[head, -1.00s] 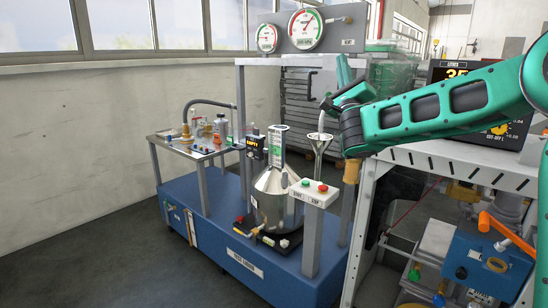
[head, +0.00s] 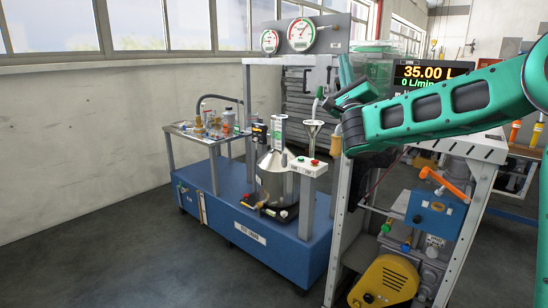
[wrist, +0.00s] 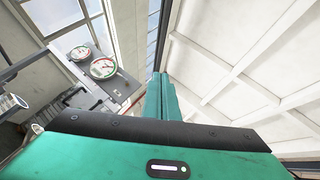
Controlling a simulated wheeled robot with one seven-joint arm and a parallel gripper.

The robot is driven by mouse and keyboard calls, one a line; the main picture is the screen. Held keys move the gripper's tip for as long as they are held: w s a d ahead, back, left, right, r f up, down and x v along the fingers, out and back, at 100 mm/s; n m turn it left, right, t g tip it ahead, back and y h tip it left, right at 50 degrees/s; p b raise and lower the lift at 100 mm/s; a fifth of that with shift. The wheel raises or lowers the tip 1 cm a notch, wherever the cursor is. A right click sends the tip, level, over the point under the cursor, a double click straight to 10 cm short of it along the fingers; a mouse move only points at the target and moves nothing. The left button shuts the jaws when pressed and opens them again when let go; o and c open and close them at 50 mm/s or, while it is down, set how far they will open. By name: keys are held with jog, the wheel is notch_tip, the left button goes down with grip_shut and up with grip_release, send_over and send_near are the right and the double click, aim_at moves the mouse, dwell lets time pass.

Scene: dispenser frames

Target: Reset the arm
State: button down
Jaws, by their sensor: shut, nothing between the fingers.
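My green arm reaches in from the right in the head view, and my gripper (head: 346,70) is at its far end, raised above the frame's right side. The gripper is shut and holds nothing that I can see. In the wrist view its green fingers (wrist: 164,98) lie together and point up towards the ceiling. It touches none of the equipment that I can make out.
A display (head: 433,73) reads 35.00 L behind my arm. A white-topped bench (head: 470,149) stands below my arm. The floor at left is clear.

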jog(key=s+d+f+n+g+h, duration=0.2)
jog(key=d+f+n+g+h, duration=0.35)
jog(key=d+f, duration=0.75)
jog(key=s+d+f+n+g, duration=0.5)
jog(key=s+d+f+g, duration=0.55)
jog(key=s+f, duration=0.2)
jog(key=s+d+f+n+g+y, duration=0.1)
jog(key=s+d+f+n+g, duration=0.3)
jog(key=s, duration=0.6)
jog(key=s+a+f+g+y, duration=0.1)
jog(key=s+f+g, duration=0.1)
jog(key=s+f, duration=0.6)
jog(key=s+a+f+n+g+y, duration=0.1)
jog(key=s+a+n+g+y, duration=0.1)
jog(key=s, duration=0.7)
jog(key=s+a+f+n+g+y, duration=0.1)
jog(key=s+a+f+n+g, duration=0.1)
jog(key=s, duration=0.8)
jog(key=shift+s+a+n+g+y, duration=0.35)
jog(key=shift+a+n+g, duration=0.1)
jog(key=shift+a, duration=0.3)
